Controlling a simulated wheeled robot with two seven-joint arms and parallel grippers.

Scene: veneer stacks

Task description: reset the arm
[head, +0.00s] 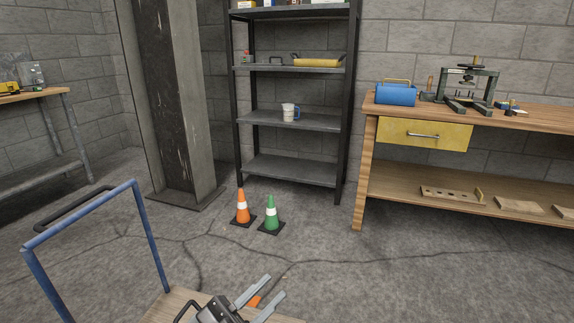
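My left gripper (277,285) is at the bottom of the head view, over the wooden deck of a cart (172,304). Its two grey fingers stand apart with a gap between them. A thin tool-like thing with an orange part (254,301) shows in the gap between the fingers; I cannot tell whether it lies below them, and they do not look closed on it. Most of the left arm is cut off by the bottom edge. My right gripper is not in view.
The cart's blue handle frame (150,235) rises at the left. An orange cone (242,207) and a green cone (271,213) stand on the floor before a metal shelf (292,171). A wooden workbench (390,106) is at the right. Floor at the lower right is clear.

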